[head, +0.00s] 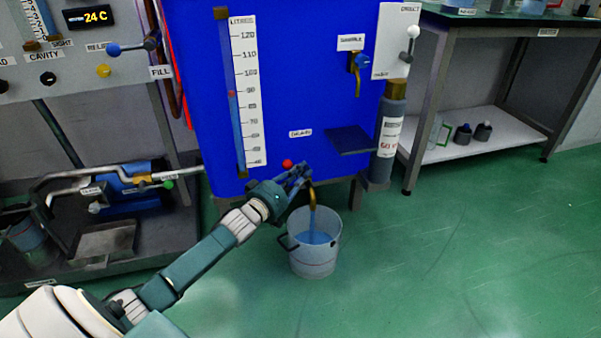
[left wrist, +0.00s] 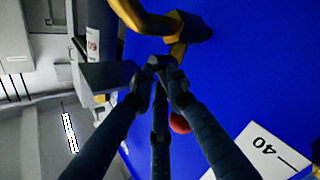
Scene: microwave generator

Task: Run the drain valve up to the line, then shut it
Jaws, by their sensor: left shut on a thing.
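The drain valve's brass spout (head: 312,196) sticks out low on the blue tank (head: 300,90), below the drain label (head: 300,133). Blue liquid runs from it into a grey bucket (head: 314,262) on the floor. Liquid shows inside the bucket below the rim; I cannot make out a line inside. My left gripper (head: 298,176) is at the valve, shut on its lever, which the fingers mostly hide. A red knob (head: 287,163) shows beside the fingers. In the left wrist view the fingertips (left wrist: 160,68) meet near the brass spout (left wrist: 184,28). My right gripper is not in view.
A dark shelf (head: 349,140) and a grey cylinder (head: 391,130) sit right of the valve. A pipe bench (head: 110,240) stands left. The green floor right of the bucket is clear.

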